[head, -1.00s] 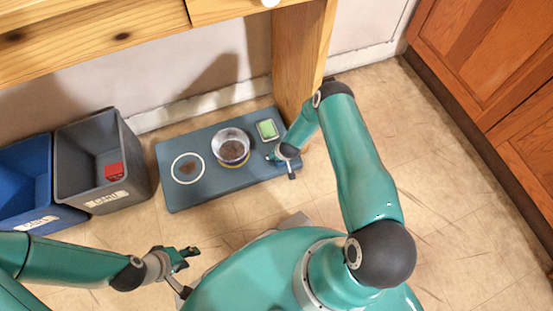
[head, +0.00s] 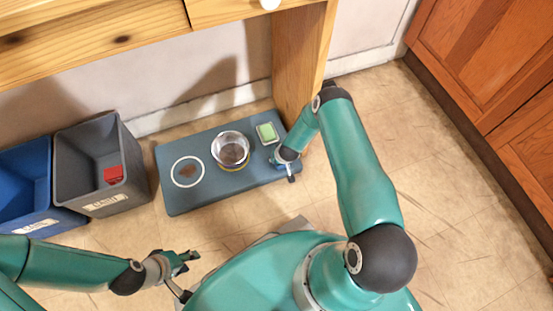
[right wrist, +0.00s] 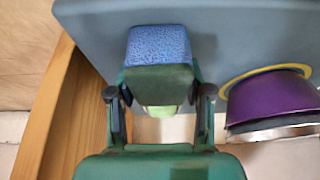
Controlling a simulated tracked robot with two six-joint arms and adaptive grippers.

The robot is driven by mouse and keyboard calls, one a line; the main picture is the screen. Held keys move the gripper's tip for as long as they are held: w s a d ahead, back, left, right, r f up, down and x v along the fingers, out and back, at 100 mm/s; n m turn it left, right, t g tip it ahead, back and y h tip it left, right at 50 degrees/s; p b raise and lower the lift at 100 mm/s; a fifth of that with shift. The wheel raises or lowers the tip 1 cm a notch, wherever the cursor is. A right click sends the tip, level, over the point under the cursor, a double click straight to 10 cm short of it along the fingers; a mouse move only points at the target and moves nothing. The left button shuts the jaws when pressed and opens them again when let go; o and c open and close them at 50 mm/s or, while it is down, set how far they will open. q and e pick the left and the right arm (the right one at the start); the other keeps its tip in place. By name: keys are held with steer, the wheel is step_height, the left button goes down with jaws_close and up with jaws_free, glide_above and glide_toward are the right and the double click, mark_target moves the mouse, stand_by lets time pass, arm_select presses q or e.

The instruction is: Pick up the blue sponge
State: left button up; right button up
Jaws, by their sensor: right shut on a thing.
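In the head view my right gripper (head: 286,163) is low over the right end of the blue-grey mat (head: 205,200), and the sponge is mostly hidden there. I cannot tell whether it touches the mat. My left gripper (head: 184,272) is open and empty in front of the mat.
A metal bowl (head: 231,149), purple outside (right wrist: 270,98), stands mid-mat. A green block in a small dish (head: 267,133) is close behind my right gripper. A white ring (head: 188,172) surrounds a brown patch. Grey (head: 85,160) and blue (head: 22,185) bins stand left; a wooden leg (head: 297,75) rises behind.

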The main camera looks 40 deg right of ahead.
step_height(320, 180, up, 20)
steer(key=p, duration=0.7)
